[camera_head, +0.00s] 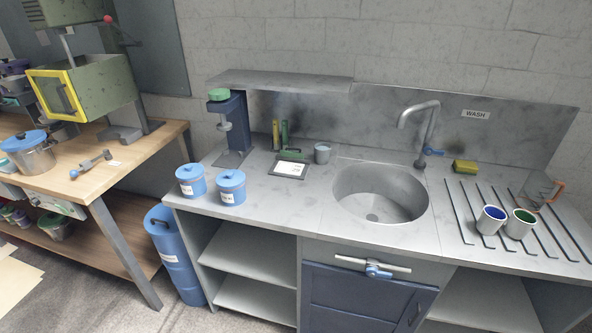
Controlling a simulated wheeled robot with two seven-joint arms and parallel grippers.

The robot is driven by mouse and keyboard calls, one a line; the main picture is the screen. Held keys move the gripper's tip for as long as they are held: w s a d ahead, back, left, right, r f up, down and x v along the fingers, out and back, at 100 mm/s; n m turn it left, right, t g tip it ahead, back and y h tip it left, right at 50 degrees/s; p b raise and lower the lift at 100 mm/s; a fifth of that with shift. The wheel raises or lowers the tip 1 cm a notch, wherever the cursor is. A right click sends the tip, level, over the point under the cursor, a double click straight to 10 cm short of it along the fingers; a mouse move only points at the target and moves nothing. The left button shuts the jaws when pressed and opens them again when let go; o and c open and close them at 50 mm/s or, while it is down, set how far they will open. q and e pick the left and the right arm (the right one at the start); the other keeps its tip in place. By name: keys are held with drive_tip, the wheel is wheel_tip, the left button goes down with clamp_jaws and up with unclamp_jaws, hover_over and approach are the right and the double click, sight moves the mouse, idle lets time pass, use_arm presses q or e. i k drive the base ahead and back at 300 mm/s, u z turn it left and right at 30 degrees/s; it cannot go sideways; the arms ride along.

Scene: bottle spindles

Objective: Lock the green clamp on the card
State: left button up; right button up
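A white card (289,169) lies on a dark flat board on the grey counter, left of the sink. A green clamp (292,155) sits at the back edge of the card. It is too small to tell whether the clamp is raised or pressed down. Neither my left nor my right gripper shows in the head view.
A blue stand with a green knob (219,94) rises left of the card. Two blue-lidded tins (231,187) stand at the counter's front left. A grey cup (322,153) and upright green and yellow items (284,133) stand near the card. The sink (381,192) lies right.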

sight(290, 154)
drive_tip(key=k, duration=0.5)
drive_tip(key=u, duration=2.05)
drive_tip(key=i, duration=1.15)
drive_tip(key=z, duration=2.05)
